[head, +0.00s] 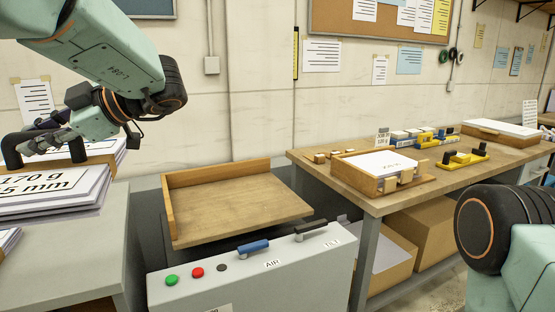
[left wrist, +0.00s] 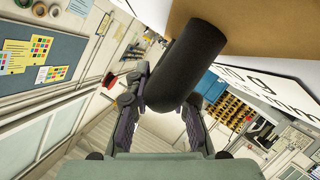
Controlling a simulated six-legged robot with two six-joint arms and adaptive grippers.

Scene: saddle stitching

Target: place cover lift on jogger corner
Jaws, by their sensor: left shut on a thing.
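My left gripper (head: 48,142) is at the far left of the head view, shut on the black handle (head: 76,150) of the cover lift. The lift (head: 55,195) is a thick white stack with a large black-printed label. In the left wrist view the black handle (left wrist: 188,62) stands between the fingers, with a brown board (left wrist: 245,22) and a white printed sheet (left wrist: 262,88) beyond it. I cannot tell whether the lift touches what is below. The jogger (head: 245,213) is a wooden tray with raised left and back walls meeting in a corner; its bed is bare. My right gripper is out of view.
The jogger's grey front panel (head: 250,280) has buttons, a blue AIR lever (head: 253,246) and a dark TILT lever (head: 311,228). A grey table (head: 75,250) is at left. A wooden bench (head: 455,165) at right holds a paper-filled tray (head: 350,178) and yellow-black tools.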

